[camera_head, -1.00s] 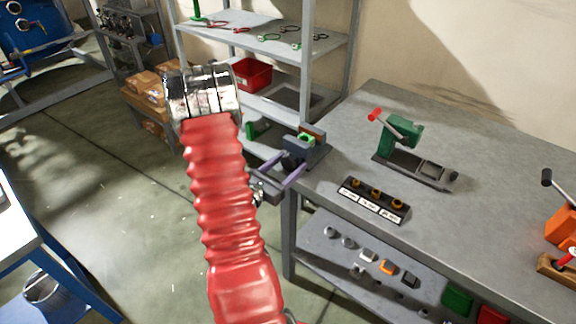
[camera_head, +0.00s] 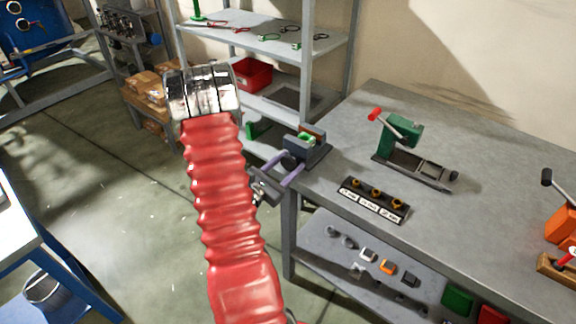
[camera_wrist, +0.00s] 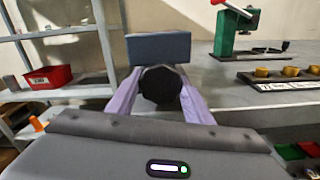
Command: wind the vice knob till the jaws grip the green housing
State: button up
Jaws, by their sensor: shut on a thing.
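The vice (camera_head: 298,148) is a blue-grey block at the left end of the workbench. The green housing (camera_head: 307,138) sits between its jaws; whether both jaws touch it is too small to tell. In the wrist view the vice's near block (camera_wrist: 158,47) hides the housing. The black round vice knob (camera_wrist: 160,86) faces me, between the two purple fingers of my gripper (camera_wrist: 157,94). My gripper (camera_head: 283,169) is shut on the knob, at the bench's left edge in the head view.
A green press with a red-tipped lever (camera_head: 402,132) stands on the bench, behind a black block with brass pieces (camera_head: 374,199). A shelf rack with a red bin (camera_head: 252,74) rises to the left. Open floor lies left of my arm.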

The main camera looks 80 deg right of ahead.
jog(key=shift+w+m, duration=0.15)
jog(key=shift+m, duration=1.05)
jog(key=shift+r, duration=0.1)
